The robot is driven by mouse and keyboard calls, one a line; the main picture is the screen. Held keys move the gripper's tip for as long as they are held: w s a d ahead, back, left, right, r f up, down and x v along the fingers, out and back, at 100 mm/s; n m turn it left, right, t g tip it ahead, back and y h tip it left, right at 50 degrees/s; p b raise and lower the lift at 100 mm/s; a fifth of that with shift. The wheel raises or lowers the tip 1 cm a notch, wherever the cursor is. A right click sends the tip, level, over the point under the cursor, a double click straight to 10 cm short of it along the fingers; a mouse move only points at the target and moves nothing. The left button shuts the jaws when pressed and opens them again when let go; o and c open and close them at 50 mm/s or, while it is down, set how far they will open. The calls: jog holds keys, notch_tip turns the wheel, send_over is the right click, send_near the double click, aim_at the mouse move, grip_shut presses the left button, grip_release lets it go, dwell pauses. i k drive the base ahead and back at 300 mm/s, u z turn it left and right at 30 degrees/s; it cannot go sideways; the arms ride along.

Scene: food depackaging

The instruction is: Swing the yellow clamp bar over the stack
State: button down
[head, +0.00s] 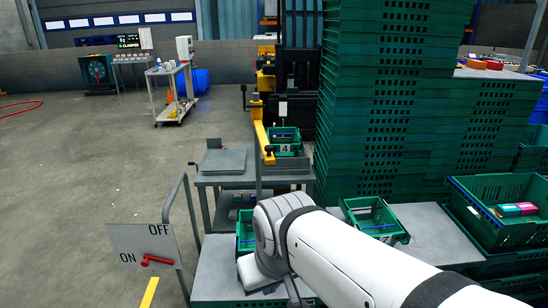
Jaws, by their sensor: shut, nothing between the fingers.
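The yellow clamp bar (261,131) is beside a dark upright machine, left of the tall stack of green crates (385,100). It slants down towards a small green crate marked 4 (284,143); I cannot tell whether it touches that crate. No part of the bar lies across the tall stack in this view. My white arm reaches in from the lower right, and its wrist bends down above a grey worktop, well in front of the bar. My gripper's fingers do not show.
Small green bins (374,219) stand on the worktop near my arm. A grey side table (226,163) stands beyond. A sign with ON and OFF and a red lever (145,247) is at the lower left. A trolley (171,90) stands farther back. The floor at left is mostly clear.

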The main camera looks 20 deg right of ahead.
aim_at(266, 150)
jog(key=z, duration=0.15)
jog(key=i, duration=0.7)
jog(key=z, duration=0.5)
